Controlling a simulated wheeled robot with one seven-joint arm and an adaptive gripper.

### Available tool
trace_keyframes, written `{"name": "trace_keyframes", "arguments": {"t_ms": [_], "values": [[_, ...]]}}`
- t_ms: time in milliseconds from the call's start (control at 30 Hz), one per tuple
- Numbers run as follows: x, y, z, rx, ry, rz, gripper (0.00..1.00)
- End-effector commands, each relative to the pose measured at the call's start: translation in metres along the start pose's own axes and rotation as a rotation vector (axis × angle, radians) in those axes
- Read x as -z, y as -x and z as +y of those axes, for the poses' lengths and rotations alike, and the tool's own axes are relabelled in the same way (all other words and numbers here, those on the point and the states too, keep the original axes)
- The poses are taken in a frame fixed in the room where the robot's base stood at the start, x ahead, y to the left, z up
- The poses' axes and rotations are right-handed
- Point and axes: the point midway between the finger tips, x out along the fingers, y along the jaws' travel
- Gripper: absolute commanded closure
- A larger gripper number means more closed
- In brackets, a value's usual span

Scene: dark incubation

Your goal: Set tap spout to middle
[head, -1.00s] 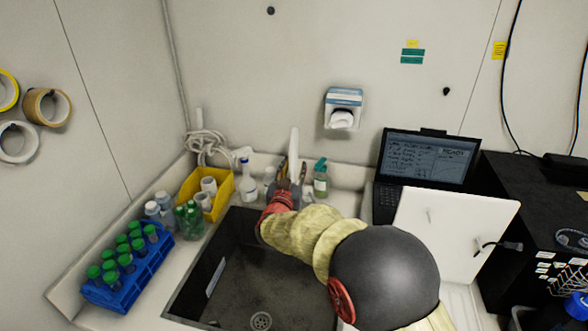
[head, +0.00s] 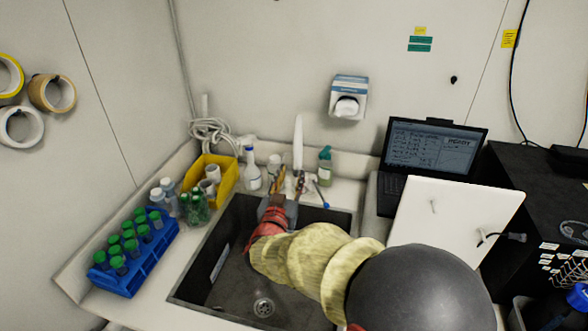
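The tap stands behind the sink's back edge. Its tall pale spout (head: 298,142) rises upright against the wall, and its lower end is partly hidden by my gripper. My gripper (head: 288,181) is over the back edge of the sink, reaching toward the tap, just in front and slightly left of the spout. Its two fingertips look apart, with nothing clearly held. Whether a finger touches the tap cannot be told.
The dark sink (head: 225,262) lies below my arm. A spray bottle (head: 251,172) and a green-topped bottle (head: 325,167) flank the tap. A yellow bin (head: 226,182) and blue tube rack (head: 137,265) are left. A laptop (head: 432,157) and white panel (head: 465,215) are right.

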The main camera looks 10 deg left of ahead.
Motion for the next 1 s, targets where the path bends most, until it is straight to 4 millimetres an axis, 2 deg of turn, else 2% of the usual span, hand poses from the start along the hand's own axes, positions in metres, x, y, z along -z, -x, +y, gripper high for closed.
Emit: {"name": "trace_keyframes", "arguments": {"t_ms": [100,367,533,667,767,867,1000], "values": [[0.0,0.006,0.0,0.0,0.0,-0.001,0.68],[-0.001,0.007,0.0,-0.001,0.0,-0.001,0.68],[-0.004,0.008,-0.004,0.029,-0.009,-0.029,0.77],[-0.019,0.015,-0.019,0.136,-0.035,-0.137,0.84],[-0.034,0.029,-0.03,0.246,-0.056,-0.272,0.9],[-0.044,0.051,-0.028,0.34,-0.067,-0.415,0.95],[-0.046,0.091,-0.001,0.425,-0.062,-0.605,1.0]]}}
